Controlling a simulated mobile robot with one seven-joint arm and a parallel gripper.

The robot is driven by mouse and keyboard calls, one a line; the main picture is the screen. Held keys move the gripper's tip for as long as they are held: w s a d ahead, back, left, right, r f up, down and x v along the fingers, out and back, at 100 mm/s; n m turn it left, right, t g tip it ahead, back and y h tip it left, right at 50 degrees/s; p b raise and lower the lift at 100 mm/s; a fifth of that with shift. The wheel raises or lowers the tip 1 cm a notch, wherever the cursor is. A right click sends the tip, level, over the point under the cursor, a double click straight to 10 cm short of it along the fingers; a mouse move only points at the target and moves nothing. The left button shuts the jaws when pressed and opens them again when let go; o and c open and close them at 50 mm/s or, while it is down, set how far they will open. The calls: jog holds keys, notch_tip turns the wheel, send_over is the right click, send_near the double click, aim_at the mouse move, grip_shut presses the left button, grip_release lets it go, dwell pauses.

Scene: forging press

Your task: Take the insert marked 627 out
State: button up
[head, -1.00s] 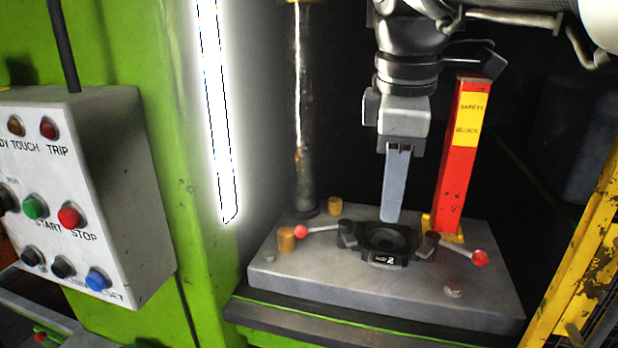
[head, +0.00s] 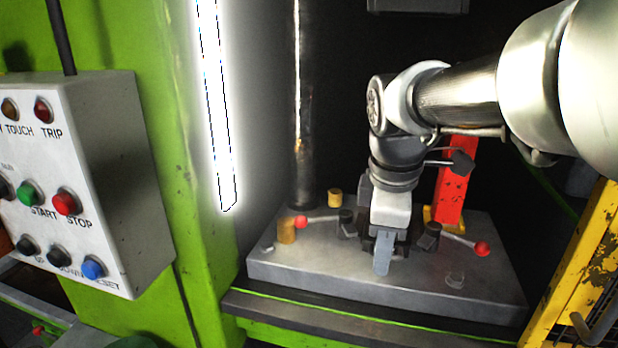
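My gripper (head: 382,265) is low over the middle of the press bed, pointing down at the dark insert (head: 368,246). The gripper and wrist hide most of the insert, and its marking cannot be read. A grey finger reaches down in front of the insert's near side; whether it touches cannot be seen. The finger gap is not visible. A left clamp (head: 346,223) and a right clamp (head: 428,236) stand on either side of the insert. Their levers, with a left red knob (head: 301,222) and a right red knob (head: 481,249), point outward.
The red safety block (head: 456,185) stands upright behind my wrist at right. Brass posts (head: 287,232) stand on the bed's left. A dark column (head: 303,150) rises behind. The control box (head: 95,180) is at left and a yellow guard frame (head: 578,270) at right.

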grip_shut()
dwell(1.4)
